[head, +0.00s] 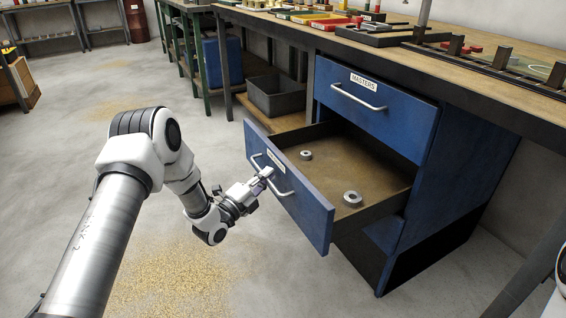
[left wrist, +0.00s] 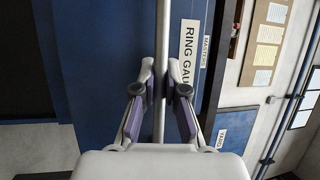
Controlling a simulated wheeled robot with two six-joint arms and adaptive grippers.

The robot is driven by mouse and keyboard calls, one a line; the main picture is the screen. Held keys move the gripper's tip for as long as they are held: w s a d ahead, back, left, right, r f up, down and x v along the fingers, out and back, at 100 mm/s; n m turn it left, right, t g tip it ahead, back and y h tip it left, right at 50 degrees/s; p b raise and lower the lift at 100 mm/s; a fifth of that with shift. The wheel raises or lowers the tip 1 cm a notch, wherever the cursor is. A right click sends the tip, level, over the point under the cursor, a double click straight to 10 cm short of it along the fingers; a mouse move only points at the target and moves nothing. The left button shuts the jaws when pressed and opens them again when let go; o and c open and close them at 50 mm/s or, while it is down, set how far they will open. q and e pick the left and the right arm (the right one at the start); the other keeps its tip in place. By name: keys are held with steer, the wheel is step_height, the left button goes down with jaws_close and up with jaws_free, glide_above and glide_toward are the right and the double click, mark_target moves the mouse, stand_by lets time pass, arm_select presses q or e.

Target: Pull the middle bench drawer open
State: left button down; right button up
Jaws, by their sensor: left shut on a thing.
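The middle bench drawer (head: 300,208) has a blue front and stands well out from the blue cabinet. Two grey metal rings lie inside it, one (head: 306,155) near the left side and one (head: 352,198) nearer the right. My left gripper (head: 264,176) is shut on the drawer's silver bar handle (head: 283,192). In the left wrist view the fingers (left wrist: 161,92) close around the handle bar (left wrist: 161,40), beside a label (left wrist: 190,55) starting "RING GAU". My right gripper is out of view; only a bit of white arm shows at the right edge.
The upper drawer (head: 372,112), labelled MASTERS, is closed above. The bench top (head: 520,97) holds trays and fixtures. A grey bin (head: 275,94) sits on a low shelf behind the open drawer.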

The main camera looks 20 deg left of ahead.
arm_select(q)
steer(key=shift+s+a+p, duration=0.35)
steer(key=shift+s+a, duration=0.35)
steer(key=shift+s, duration=0.25)
steer(key=c, duration=1.2)
jaws_free()
steer(key=v, duration=1.2)
